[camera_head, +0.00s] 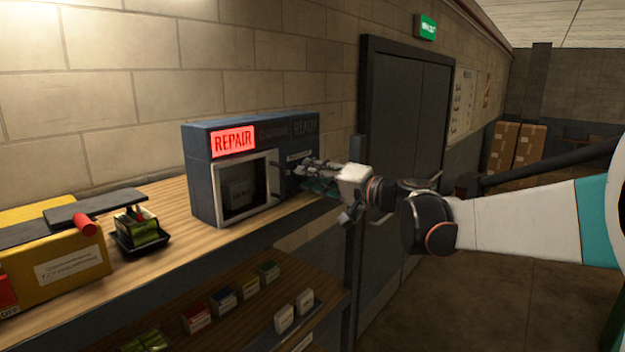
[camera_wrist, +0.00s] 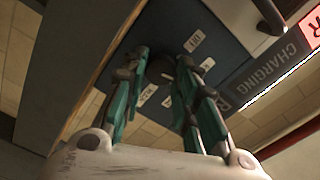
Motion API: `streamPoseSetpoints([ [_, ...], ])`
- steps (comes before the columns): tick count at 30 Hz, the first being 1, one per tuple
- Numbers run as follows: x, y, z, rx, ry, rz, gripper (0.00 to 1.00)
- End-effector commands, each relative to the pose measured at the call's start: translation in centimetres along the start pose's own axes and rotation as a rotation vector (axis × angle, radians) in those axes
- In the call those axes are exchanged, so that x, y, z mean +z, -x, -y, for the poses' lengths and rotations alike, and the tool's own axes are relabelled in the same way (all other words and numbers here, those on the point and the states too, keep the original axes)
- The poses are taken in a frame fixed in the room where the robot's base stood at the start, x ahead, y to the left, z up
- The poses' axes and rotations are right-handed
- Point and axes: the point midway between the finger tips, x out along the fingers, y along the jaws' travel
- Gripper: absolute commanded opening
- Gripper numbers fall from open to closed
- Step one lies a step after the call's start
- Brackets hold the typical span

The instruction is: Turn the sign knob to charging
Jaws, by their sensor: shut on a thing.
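The blue sign box (camera_head: 203,185) stands on the wooden shelf, with a glass-fronted window and a row of signs on top. The REPAIR sign (camera_head: 233,142) is lit red; the CHARGING sign (camera_head: 273,133) and READY sign (camera_head: 305,127) are dark. In the wrist view the CHARGING sign (camera_wrist: 272,68) shows at the right, unlit. My gripper (camera_head: 312,172) is at the right part of the box's front. In the wrist view my gripper (camera_wrist: 163,64) has its teal fingers shut on the dark knob (camera_wrist: 160,70), among white labels. The knob's pointer is not clear.
A yellow case (camera_head: 65,255) with a red-handled lever and a small black tray (camera_head: 140,238) stand on the shelf (camera_head: 180,262) at left. Small boxes sit on the lower shelf. A dark door (camera_head: 410,120) is beyond my gripper. The floor at right is clear.

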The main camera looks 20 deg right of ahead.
Motion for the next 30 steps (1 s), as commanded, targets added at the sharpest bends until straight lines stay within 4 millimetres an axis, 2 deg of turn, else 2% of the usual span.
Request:
streamPoseSetpoints([
  [18,0.1,0.04,-0.27,0.001,-0.483,0.0,0.04],
  [30,0.1,0.04,-0.24,0.002,-0.619,0.0,0.04],
])
